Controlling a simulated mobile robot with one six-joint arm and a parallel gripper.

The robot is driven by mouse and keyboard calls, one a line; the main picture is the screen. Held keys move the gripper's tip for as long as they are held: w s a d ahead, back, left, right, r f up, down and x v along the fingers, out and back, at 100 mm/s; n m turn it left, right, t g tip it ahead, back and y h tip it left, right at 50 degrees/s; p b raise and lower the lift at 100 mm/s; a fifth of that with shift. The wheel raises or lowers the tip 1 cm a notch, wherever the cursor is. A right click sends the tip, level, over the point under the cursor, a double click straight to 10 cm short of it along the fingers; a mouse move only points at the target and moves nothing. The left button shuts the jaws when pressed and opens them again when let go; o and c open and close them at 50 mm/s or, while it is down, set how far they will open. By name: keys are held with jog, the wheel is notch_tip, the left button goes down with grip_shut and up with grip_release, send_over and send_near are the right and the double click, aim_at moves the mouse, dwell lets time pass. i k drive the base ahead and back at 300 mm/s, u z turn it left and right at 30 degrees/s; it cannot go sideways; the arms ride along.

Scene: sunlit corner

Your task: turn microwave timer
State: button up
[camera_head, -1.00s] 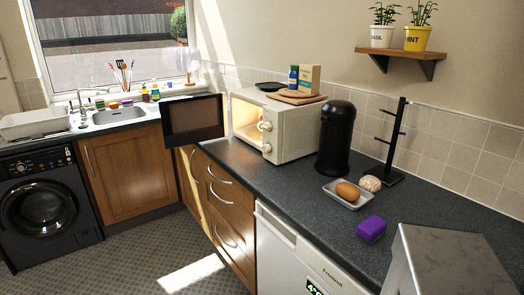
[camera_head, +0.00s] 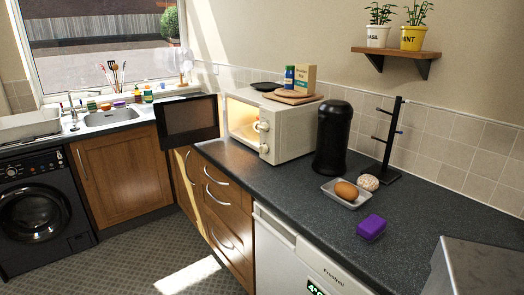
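A cream microwave (camera_head: 292,133) stands on the dark counter, to the left of a black cylindrical canister. Its dark door (camera_head: 188,119) is swung wide open to the left, and the lit inside (camera_head: 241,118) shows. Two round knobs sit one above the other on its front panel: an upper knob (camera_head: 262,126) and a lower knob (camera_head: 264,149). Which one is the timer I cannot tell, and their markings are too small to read. My gripper is not in view.
A board (camera_head: 292,97) with a box and bottle, and a dark pan (camera_head: 267,86), lie on top of the microwave. The black canister (camera_head: 333,138), a dish (camera_head: 345,197) with an egg-like item, a mug stand (camera_head: 388,150) and a purple block (camera_head: 371,227) stand rightward. The floor before the drawers is clear.

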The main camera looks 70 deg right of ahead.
aim_at(263, 148)
jog(key=u, duration=0.05)
jog(key=i, duration=1)
jog(key=z, duration=0.05)
